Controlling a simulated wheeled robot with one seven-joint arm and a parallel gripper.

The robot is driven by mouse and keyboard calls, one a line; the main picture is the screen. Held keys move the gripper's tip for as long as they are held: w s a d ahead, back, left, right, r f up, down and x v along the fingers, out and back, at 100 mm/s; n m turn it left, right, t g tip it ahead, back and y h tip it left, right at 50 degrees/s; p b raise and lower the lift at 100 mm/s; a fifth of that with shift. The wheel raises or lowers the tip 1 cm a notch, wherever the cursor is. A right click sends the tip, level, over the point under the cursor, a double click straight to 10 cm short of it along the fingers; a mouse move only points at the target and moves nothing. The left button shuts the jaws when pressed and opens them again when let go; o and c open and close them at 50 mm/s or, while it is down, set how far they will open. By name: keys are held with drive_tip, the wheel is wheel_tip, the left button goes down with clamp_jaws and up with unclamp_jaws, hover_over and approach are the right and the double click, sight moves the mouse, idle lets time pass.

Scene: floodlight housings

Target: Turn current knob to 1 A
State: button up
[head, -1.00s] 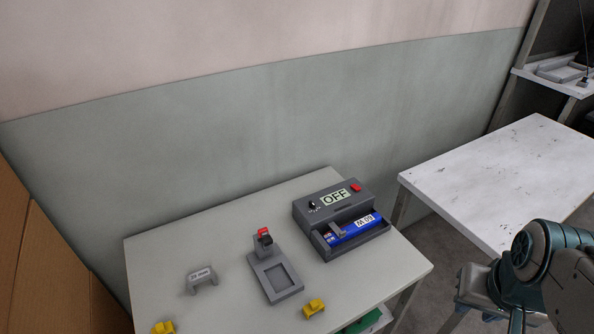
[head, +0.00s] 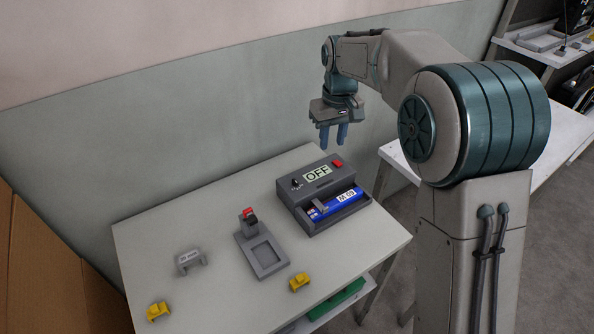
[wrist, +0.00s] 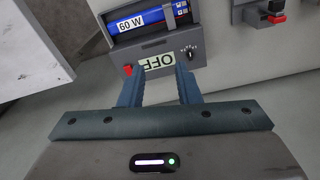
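A dark grey charger-like box (head: 332,216) stands on the light table, with a display (head: 318,173) reading OFF and a red button (head: 337,163). A small dark knob (head: 295,183) with marks around it sits left of the display; its pointer setting is too small to read. The knob also shows in the wrist view (wrist: 188,50). A blue pack (head: 338,202) labelled 60 W lies in the box's front bay. My gripper (head: 333,138) is open and empty, fingers down, above and behind the box. In the wrist view the fingers (wrist: 158,82) flank the display.
A grey stand (head: 264,255) with a red-topped clamp (head: 248,216) is left of the box. A grey bracket (head: 189,260) and two yellow pieces (head: 158,311) (head: 299,282) lie on the table (head: 150,235). A white table (head: 560,140) stands right.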

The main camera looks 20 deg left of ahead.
drive_tip(key=n, duration=0.2)
hover_over(295, 181)
wheel_tip(295, 181, down, 4)
wheel_tip(295, 181, down, 14)
drive_tip(key=shift+p, duration=1.25)
clamp_jaws()
